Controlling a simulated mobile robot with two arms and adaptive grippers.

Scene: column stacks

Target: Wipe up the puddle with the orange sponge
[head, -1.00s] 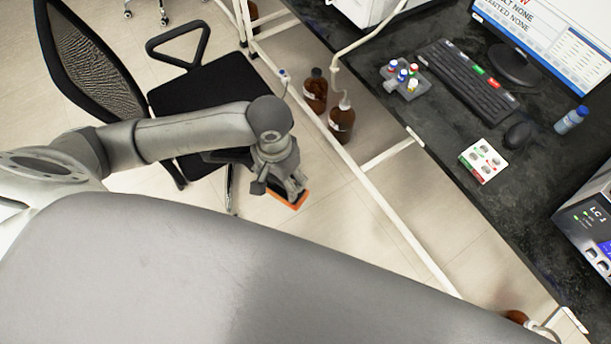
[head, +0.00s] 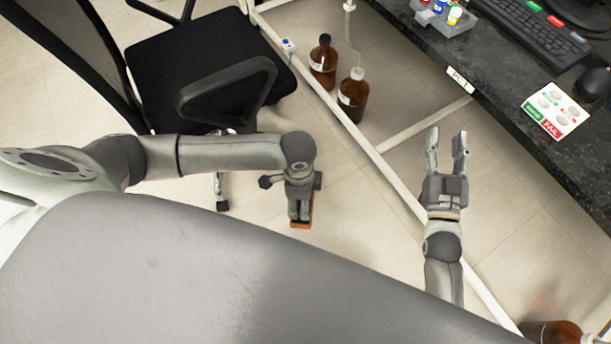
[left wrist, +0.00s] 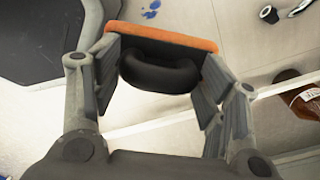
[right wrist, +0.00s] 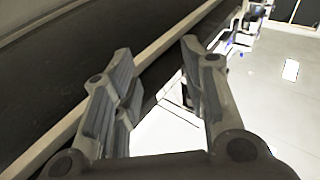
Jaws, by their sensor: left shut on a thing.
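The orange sponge (head: 301,225) is under my left gripper (head: 300,205), above or at the floor; I cannot tell its height. In the left wrist view the sponge (left wrist: 160,37) is an orange strip with a black curved handle (left wrist: 158,76) between the fingers. My left gripper is shut on it. Blue spots (left wrist: 150,10) of liquid lie on the pale floor past the sponge; they are not seen in the head view. My right gripper (head: 446,142) is open and empty beside the bench's white frame. Its fingers (right wrist: 155,85) stand apart in the right wrist view.
A black office chair (head: 205,70) stands close behind my left arm. Brown bottles (head: 353,95) stand on the floor by the white frame rail (head: 370,150). The dark bench (head: 480,60) holds a keyboard (head: 530,30) and a card (head: 556,110). Another brown bottle (head: 553,333) is at bottom right.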

